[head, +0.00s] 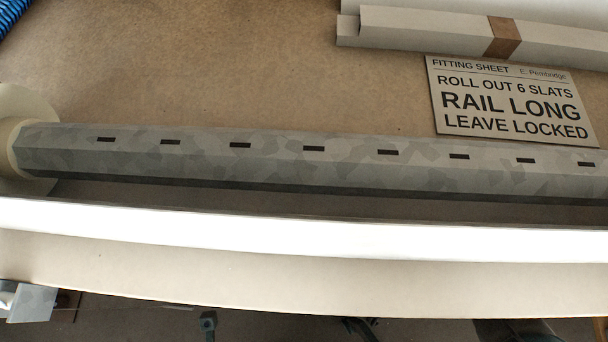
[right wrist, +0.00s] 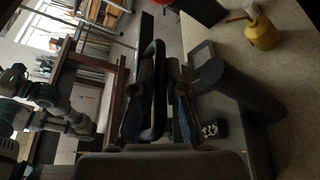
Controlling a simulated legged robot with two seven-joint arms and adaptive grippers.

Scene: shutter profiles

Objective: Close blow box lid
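I cannot make out a blow box or its lid in either view. My right gripper (right wrist: 158,72) shows in the middle of the right wrist view, with dark fingers and blue patches on both sides. My left gripper is not recognisable in the head view.
In the head view, a grey slotted tube (head: 270,163) spans the brown bench behind a white strip (head: 300,236). A fitting sheet (head: 510,100) lies near pale profiles (head: 420,26). The right wrist view shows a dark cylinder (right wrist: 240,92) and a yellow can (right wrist: 263,33).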

